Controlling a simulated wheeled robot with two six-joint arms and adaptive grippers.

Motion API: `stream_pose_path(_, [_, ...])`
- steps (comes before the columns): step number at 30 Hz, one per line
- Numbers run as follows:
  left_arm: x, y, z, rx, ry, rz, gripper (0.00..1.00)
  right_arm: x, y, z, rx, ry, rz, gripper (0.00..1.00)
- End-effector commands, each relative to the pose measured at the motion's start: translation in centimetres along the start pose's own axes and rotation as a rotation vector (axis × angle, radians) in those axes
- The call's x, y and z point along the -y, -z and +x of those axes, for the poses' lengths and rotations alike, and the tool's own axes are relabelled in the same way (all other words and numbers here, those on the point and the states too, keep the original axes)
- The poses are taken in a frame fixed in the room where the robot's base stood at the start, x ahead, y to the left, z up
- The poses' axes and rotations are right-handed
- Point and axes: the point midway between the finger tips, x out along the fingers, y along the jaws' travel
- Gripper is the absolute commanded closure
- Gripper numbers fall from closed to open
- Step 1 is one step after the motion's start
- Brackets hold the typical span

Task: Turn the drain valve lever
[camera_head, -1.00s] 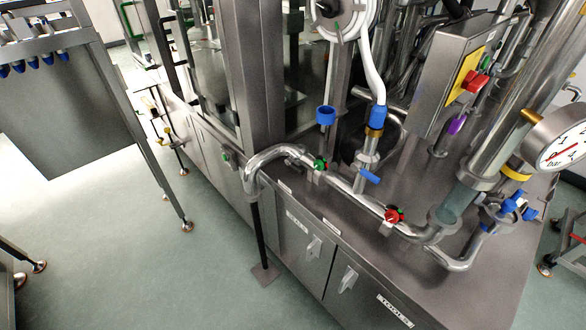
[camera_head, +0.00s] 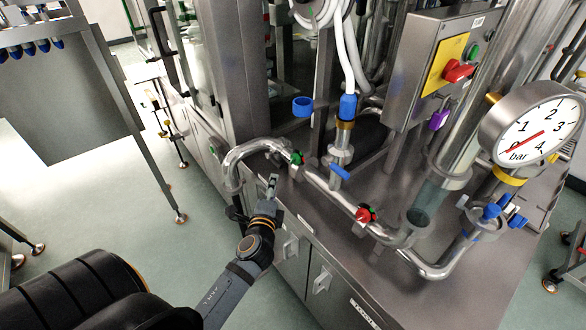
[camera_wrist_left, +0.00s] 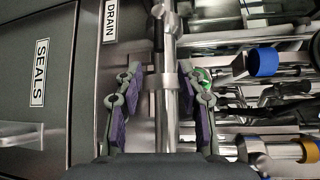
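A steel pipe with valves runs along the machine's front ledge. A green valve handle (camera_head: 296,158) sits on it near the bend, and a red valve handle (camera_head: 365,215) sits farther right. A blue lever (camera_head: 340,172) is on the upright branch. I cannot tell for certain which is the drain lever; a DRAIN label (camera_wrist_left: 110,21) is near the green handle (camera_wrist_left: 203,75). My left gripper (camera_head: 272,182) is just in front of the pipe, below the green handle. In the wrist view it is open (camera_wrist_left: 163,100), the pipe showing between its fingers and the green handle partly hidden by one finger. My right gripper is out of view.
A pressure gauge (camera_head: 528,128) and a control box with a red button (camera_head: 458,71) stand at the right. A blue ring (camera_head: 303,106) is above the pipe. Cabinet doors with handles are below the ledge. Open floor (camera_head: 110,220) lies at the left.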

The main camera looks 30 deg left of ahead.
Motion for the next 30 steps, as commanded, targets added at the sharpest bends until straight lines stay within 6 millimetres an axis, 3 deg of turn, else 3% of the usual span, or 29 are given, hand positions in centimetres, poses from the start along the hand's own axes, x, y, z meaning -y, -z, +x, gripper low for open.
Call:
stream_pose_path(4, [0.2,0.0,1.7,-0.001,0.002,-0.001,0.61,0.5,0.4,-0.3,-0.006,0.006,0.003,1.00])
stream_pose_path(12, [0.1,0.0,7.5,0.000,0.000,-0.003,0.61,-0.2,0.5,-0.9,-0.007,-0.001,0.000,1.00])
stream_pose_path(16, [0.0,0.1,9.4,-0.001,-0.001,-0.004,0.61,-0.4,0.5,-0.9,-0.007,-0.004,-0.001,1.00])
stream_pose_path(28, [-0.1,0.1,10.4,-0.002,-0.002,-0.005,0.61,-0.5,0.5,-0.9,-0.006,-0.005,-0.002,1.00])
stream_pose_path(30, [-0.1,0.1,10.4,-0.002,-0.002,-0.005,0.70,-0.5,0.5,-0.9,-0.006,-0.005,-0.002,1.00])
